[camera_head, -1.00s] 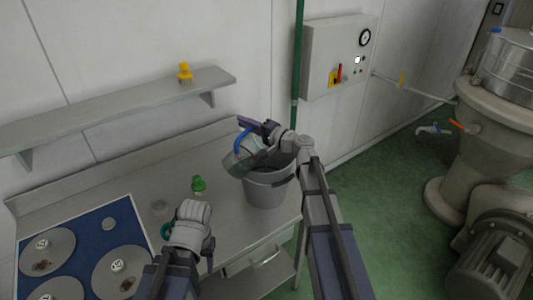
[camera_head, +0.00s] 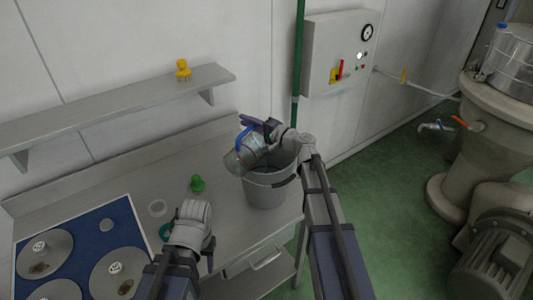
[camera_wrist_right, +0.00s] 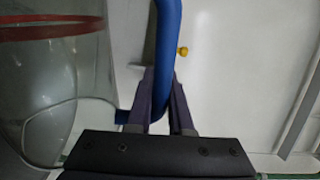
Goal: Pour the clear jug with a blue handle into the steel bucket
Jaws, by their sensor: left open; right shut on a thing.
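The clear jug with a blue handle (camera_head: 240,160) is tilted at the left rim of the steel bucket (camera_head: 266,190), partly over its opening. Whether anything flows from it cannot be told. My right gripper (camera_head: 256,127) is shut on the jug's blue handle, which runs between the fingers in the right wrist view (camera_wrist_right: 165,50). There the clear jug wall with a red ring (camera_wrist_right: 45,30) fills the left side. The bucket stands upright on the steel counter; its inside is mostly hidden. My left gripper (camera_head: 192,225) is open and low over the counter, its fingertips mostly hidden.
A green stoppered item (camera_head: 197,184) and a small clear round item (camera_head: 158,208) stand left of the bucket. A teal item (camera_head: 166,231) is partly behind my left gripper. A blue panel with steel discs (camera_head: 122,232) lies left. A shelf (camera_head: 120,105) holds a yellow item (camera_head: 183,68).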

